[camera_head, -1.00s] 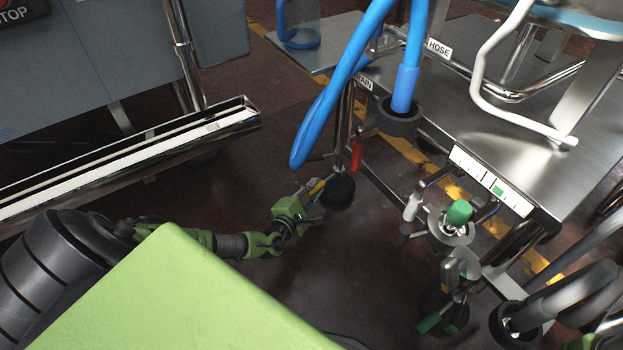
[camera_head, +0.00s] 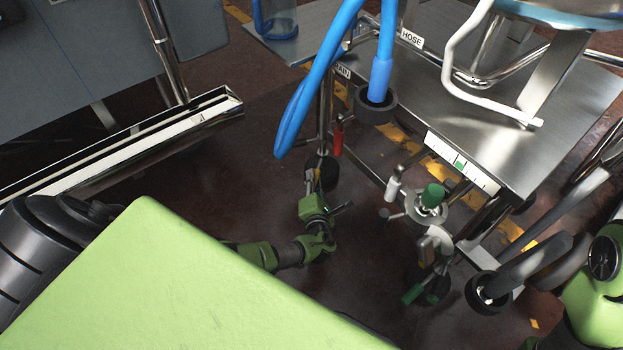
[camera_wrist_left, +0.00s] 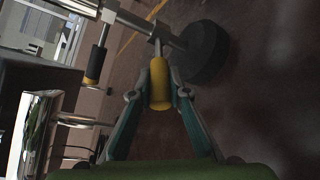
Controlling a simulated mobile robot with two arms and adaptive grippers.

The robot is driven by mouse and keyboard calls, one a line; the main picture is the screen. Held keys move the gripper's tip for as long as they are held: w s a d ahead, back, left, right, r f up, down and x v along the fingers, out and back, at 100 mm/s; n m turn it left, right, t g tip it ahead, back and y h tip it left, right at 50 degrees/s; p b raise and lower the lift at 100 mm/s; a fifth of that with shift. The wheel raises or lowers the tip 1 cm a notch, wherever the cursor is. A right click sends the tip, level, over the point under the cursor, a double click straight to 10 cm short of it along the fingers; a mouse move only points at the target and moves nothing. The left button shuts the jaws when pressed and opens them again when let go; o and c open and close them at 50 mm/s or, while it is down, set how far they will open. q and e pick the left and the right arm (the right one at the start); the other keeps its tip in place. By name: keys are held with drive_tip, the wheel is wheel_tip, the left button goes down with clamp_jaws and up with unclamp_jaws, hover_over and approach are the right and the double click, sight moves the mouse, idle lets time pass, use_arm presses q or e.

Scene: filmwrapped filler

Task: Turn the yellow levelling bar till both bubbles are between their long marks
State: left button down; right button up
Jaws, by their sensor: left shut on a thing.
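The yellow levelling bar (camera_wrist_left: 159,84) shows in the left wrist view as a short yellow sleeve on a metal rod, beside a dark round foot (camera_wrist_left: 203,52). My left gripper (camera_wrist_left: 160,98) has its two fingers on either side of the sleeve and is shut on it. In the head view my left gripper (camera_head: 316,203) is low at the near left corner of the steel frame; the bar is small and mostly hidden there. A white marked strip (camera_head: 462,165) with a green patch is on the table edge; I cannot make out bubbles.
A steel table (camera_head: 490,115) stands at the right, with a blue hose (camera_head: 320,75) hanging in front. A red handle (camera_head: 338,138) is just above the foot. A green knob (camera_head: 433,195) and other fittings lie right. A metal rail (camera_head: 120,145) is left.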

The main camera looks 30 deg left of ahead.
use_arm(q)
drive_tip(key=c, duration=1.9)
unclamp_jaws()
drive_tip(key=shift+d, duration=0.1)
drive_tip(key=v, duration=0.7)
drive_tip(key=shift+s, duration=0.2)
drive_tip(key=shift+d, duration=0.1)
